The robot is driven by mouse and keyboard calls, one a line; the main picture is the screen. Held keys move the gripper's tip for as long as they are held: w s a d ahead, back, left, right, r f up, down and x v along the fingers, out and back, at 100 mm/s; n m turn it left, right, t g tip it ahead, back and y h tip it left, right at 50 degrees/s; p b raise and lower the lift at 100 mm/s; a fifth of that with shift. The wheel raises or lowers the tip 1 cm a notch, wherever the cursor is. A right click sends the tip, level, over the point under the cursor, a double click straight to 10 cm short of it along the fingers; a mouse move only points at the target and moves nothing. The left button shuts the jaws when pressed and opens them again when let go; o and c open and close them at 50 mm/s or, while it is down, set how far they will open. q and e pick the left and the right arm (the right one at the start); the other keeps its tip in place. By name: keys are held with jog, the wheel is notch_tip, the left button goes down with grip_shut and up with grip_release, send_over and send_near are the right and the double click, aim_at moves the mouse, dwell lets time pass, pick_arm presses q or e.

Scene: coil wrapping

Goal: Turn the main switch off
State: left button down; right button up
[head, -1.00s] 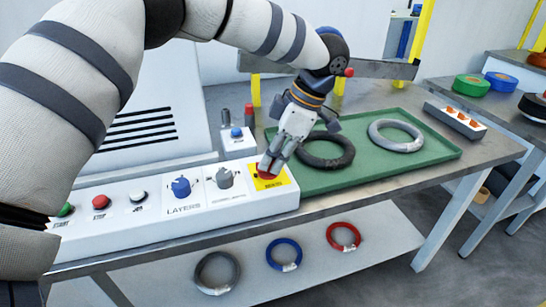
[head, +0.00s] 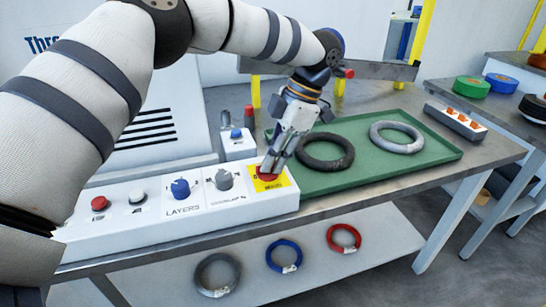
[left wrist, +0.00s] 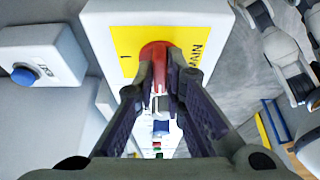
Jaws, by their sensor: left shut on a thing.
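The main switch is a red rotary knob (head: 266,173) on a yellow plate (head: 274,184) at the right end of the white control panel (head: 230,200). My left gripper (head: 270,167) is on the knob from above, its fingers shut on it. In the left wrist view the red knob (left wrist: 158,58) sits between the two fingertips (left wrist: 160,78), in front of the yellow plate (left wrist: 125,50). The fingers hide part of the knob and of the plate's markings. My right gripper is not in view.
The panel also carries a blue LAYERS knob (head: 180,188), a grey knob (head: 224,180) and buttons. A green tray (head: 400,165) with a black coil (head: 326,163) and a grey coil (head: 397,146) lies to the right. A small box with a blue button (head: 236,134) stands behind.

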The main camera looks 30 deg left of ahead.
pick_arm(q)
jog(key=c, duration=1.7)
grip_release()
jog(key=shift+o, duration=0.2)
jog(key=shift+r, duration=0.1)
jog(key=v, duration=1.2)
